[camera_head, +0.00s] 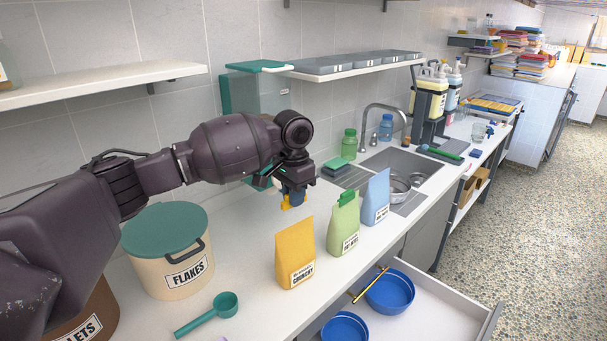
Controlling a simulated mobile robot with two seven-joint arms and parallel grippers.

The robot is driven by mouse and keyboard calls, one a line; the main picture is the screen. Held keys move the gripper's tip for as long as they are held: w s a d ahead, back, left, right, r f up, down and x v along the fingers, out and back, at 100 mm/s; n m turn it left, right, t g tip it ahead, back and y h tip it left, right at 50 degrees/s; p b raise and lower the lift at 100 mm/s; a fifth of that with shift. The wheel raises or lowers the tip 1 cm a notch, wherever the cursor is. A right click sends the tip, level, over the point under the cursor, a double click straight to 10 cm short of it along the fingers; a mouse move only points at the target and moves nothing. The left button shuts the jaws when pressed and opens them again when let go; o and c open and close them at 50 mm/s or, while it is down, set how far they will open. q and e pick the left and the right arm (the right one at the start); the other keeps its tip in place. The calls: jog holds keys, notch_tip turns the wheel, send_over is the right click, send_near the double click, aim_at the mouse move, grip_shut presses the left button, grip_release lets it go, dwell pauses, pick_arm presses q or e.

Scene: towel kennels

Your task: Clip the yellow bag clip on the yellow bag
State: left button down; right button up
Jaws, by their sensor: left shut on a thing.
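The yellow bag (295,254) stands upright on the white counter, with its printed label low on the front. I see no clip on its top edge. My left gripper (291,192) comes in from the left and points down, above and behind the yellow bag. It is shut on the yellow bag clip (291,202), which shows below the fingers, apart from the bag. Part of the clip is hidden by the gripper. My right gripper is not in view.
A green bag (343,228) with a green clip on top and a blue bag (375,198) stand to the right. A flakes tub (165,265) and a green scoop (208,314) lie left. An open drawer with blue bowls (389,292) is in front; a sink (398,164) is behind.

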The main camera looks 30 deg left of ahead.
pick_arm(q)
jog(key=shift+w+a+r, duration=0.1)
jog(key=shift+w+r, duration=0.25)
jog(key=shift+s+f, duration=0.15)
jog(key=shift+f, duration=3.15)
jog(key=shift+f, duration=1.05)
dwell(1.0)
jog(key=c, duration=0.6)
grip_release()
jog(key=shift+r, duration=0.1)
jog(key=shift+r, duration=2.45)
